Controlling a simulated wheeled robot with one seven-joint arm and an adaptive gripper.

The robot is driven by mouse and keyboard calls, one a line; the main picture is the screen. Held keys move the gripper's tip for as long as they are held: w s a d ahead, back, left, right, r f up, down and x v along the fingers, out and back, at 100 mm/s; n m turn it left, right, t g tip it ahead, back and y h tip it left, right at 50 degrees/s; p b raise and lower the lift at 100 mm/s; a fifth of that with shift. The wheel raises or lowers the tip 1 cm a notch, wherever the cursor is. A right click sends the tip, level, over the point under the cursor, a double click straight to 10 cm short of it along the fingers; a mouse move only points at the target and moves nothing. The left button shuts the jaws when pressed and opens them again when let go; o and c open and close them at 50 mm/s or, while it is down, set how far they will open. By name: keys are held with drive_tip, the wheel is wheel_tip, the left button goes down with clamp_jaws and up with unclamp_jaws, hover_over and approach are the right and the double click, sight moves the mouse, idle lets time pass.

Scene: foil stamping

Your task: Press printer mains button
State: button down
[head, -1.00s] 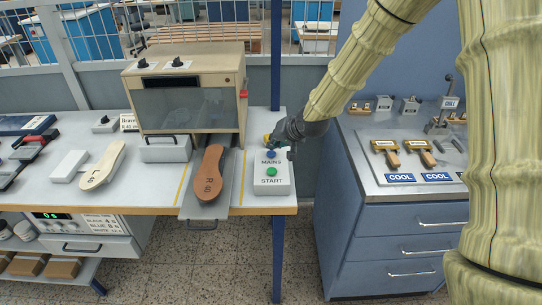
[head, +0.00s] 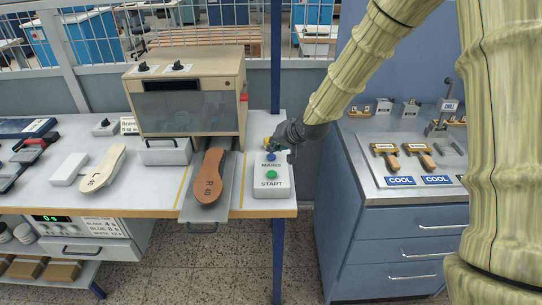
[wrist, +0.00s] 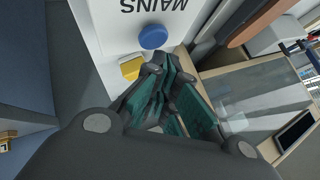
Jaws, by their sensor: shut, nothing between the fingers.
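A white control box (head: 271,191) sits at the right end of the workbench, with a blue button (head: 271,157) above the word MAINS and a green button (head: 271,174) above START. My gripper (head: 284,146) is shut and empty at the back right of the box, close to the blue button. In the wrist view the fingertips (wrist: 158,60) are just short of the blue button (wrist: 153,37), with a small gap in the picture. A yellow piece (wrist: 132,67) is beside the fingertips at the box's back end. Contact with the button is not visible.
The wooden-cased printer (head: 187,95) stands left of the box, with a brown sole (head: 209,178) on its pulled-out tray (head: 202,218). A pale sole (head: 103,168) lies further left. A blue cabinet (head: 396,235) with hand tools on top stands to the right, across a gap.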

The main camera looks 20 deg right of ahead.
sight(274, 155)
drive_tip(key=shift+f, duration=0.65)
idle(1.0)
drive_tip(key=shift+r+p, duration=0.45)
drive_tip(key=shift+r, duration=0.3)
wheel_tip(274, 155, up, 6)
drive_tip(key=p, duration=0.4)
idle(0.5)
